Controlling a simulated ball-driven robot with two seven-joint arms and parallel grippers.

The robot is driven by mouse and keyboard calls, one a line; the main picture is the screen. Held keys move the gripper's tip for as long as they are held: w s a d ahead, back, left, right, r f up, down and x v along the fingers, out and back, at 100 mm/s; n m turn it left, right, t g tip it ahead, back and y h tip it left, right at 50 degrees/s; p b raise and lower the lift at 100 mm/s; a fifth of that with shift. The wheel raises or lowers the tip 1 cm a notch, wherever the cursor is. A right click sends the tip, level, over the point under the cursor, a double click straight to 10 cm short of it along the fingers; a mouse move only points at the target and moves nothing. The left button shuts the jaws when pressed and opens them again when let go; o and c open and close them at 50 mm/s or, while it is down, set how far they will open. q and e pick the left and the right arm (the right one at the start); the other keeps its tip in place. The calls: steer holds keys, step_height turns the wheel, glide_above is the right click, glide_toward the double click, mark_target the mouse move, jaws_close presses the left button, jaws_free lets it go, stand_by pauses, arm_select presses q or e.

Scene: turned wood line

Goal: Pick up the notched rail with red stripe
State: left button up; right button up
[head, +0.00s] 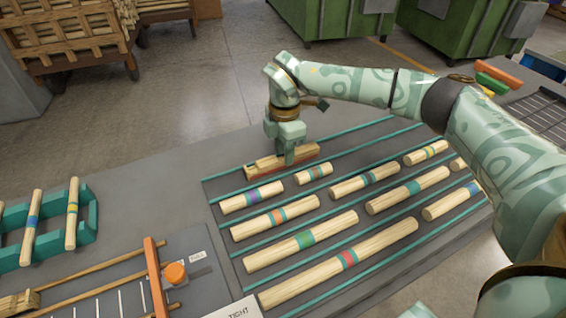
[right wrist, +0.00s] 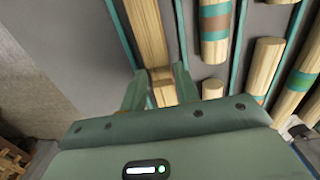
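The notched rail with red stripe (head: 262,169) lies at the back left of the dark rack, a pale wooden bar with red along its side. In the right wrist view the rail (right wrist: 148,25) runs away from me, with a notch across it between the fingers. My right gripper (head: 287,156) reaches down over the rail, and its fingers (right wrist: 158,82) stand on either side at the notch. Whether they press on the wood or leave a small gap I cannot tell. The rail appears to rest at rack level.
Several round wooden rods with coloured bands, such as the green-banded one (head: 270,255), lie between teal strips (head: 226,194) right of and in front of the rail. A teal holder (head: 92,222) with rods and a wooden frame with an orange knob (head: 174,273) stand at the left.

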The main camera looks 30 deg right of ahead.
step_height(320, 180, down, 2)
steer(key=shift+f, duration=0.1)
steer(key=shift+r, duration=0.2)
steer(key=shift+c, duration=0.3)
steer(key=c, duration=0.6)
